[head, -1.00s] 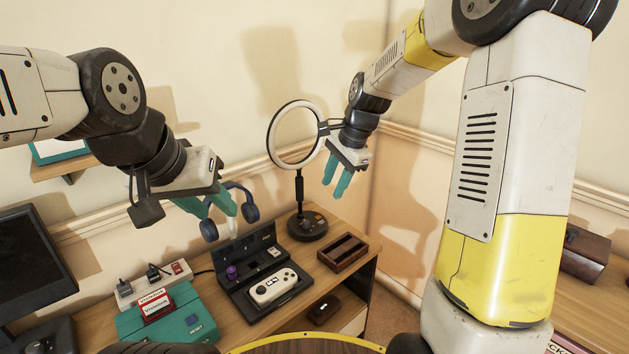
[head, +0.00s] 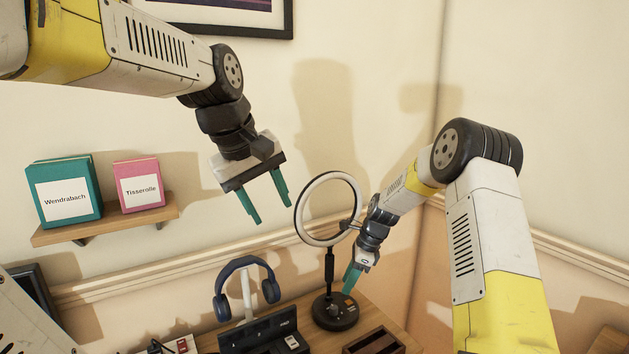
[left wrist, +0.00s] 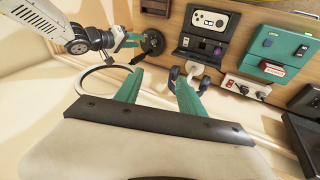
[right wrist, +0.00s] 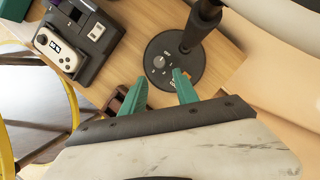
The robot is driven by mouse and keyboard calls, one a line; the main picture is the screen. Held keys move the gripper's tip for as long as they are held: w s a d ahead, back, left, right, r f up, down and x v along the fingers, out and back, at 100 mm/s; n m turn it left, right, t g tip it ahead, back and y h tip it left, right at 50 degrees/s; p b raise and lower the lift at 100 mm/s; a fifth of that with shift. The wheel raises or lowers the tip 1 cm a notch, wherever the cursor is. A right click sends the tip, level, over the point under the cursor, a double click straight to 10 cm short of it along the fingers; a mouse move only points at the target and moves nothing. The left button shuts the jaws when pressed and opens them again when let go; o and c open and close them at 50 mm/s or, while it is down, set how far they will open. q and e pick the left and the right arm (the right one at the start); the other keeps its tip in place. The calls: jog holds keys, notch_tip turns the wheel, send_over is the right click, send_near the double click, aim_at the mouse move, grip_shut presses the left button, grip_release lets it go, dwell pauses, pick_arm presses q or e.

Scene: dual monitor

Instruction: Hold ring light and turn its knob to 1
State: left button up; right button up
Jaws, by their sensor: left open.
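The ring light (head: 298,219) stands upright on a round black base (head: 347,319), with its ring on a thin stem. The right wrist view shows a small grey knob (right wrist: 159,62) on the base, beside the stem (right wrist: 201,28). My right gripper (head: 351,284) points down above the base. In the right wrist view its open, empty fingers (right wrist: 160,75) appear just short of the knob; the height gap is unclear. My left gripper (head: 272,213) is open and empty, left of the ring and apart from it. The left wrist view shows the ring (left wrist: 88,80) left of its fingers.
Headphones (head: 222,308) hang on a stand left of the base. A black console case (left wrist: 206,38) lies beside it. A brown box (head: 374,342) sits right of the base, close to my right gripper. A shelf (head: 105,220) with two boxes is on the wall at left.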

pick_arm(q)
jog(key=w+d+r+n+g, duration=0.2)
jog(key=w+n, duration=0.5)
jog(key=w, duration=0.5)
jog(key=n+g+h, duration=0.2)
jog(key=n, duration=0.7)
send_over(312, 190)
jog(key=a, duration=0.2)
notch_tip(312, 190, down, 3)
jog(key=shift+a+f, duration=0.1)
jog(key=shift+f, duration=0.1)
jog(key=shift+w+f+n, duration=0.35)
jog(key=shift+w+n, duration=0.1)
jog(key=shift+n, duration=0.15)
jog(key=x, duration=0.7)
jog(key=shift+w+d+f, duration=0.1)
jog(key=shift+d+f, duration=0.1)
jog(key=shift+d, duration=0.05)
grip_shut()
